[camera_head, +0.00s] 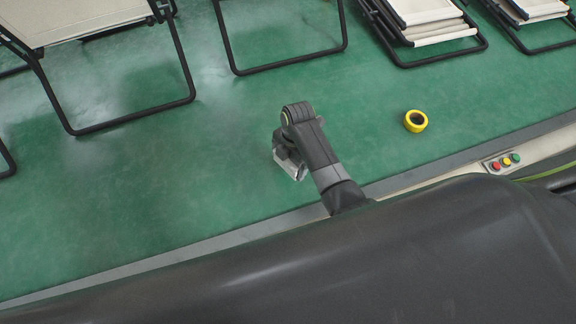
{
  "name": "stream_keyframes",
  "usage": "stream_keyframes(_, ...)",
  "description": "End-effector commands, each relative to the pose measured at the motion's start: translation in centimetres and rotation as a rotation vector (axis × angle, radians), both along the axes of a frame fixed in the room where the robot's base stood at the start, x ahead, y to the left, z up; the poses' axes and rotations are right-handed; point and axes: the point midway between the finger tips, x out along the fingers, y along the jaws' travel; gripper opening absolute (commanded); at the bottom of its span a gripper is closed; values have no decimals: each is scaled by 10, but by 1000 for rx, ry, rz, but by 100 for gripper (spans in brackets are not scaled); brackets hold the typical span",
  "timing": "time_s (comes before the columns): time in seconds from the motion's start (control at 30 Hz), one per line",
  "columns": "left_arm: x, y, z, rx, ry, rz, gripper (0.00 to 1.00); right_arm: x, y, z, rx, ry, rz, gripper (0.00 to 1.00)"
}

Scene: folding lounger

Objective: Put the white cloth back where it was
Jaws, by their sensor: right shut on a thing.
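My right gripper (289,163) is above the green surface in the middle of the view, at the end of my dark arm. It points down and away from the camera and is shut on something. Its fingertips are mostly hidden by the wrist, and I cannot make out what it holds. A small grey and silvery part shows at its lower end. I see no white cloth lying loose on the green surface. My left gripper is not in view.
A lounger with cream fabric (75,18) and a black tube frame stands at the upper left. Folded cream loungers (425,14) lie at the upper right. A yellow tape roll (416,121) and a button box (502,163) are at the right. The green surface (130,190) is clear at left.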

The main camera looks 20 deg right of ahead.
Motion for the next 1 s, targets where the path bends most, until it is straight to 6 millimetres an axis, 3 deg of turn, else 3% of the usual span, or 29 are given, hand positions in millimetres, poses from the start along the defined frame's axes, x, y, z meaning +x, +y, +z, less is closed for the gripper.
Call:
stream_keyframes(0.17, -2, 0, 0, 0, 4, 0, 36, 1, 0, -12, 0, 0, 1, 66)
stream_keyframes(0.5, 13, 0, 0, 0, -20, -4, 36, 0, -1, -49, -1, 0, 0, 66)
stream_keyframes(0.93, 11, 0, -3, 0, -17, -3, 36, 1, 0, -56, -1, 0, 0, 66)
stream_keyframes(0.97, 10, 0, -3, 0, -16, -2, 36, 0, 0, -56, -1, 0, 0, 92)
stream_keyframes(1.0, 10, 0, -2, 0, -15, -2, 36, 1, 0, -55, 0, -1, 0, 97)
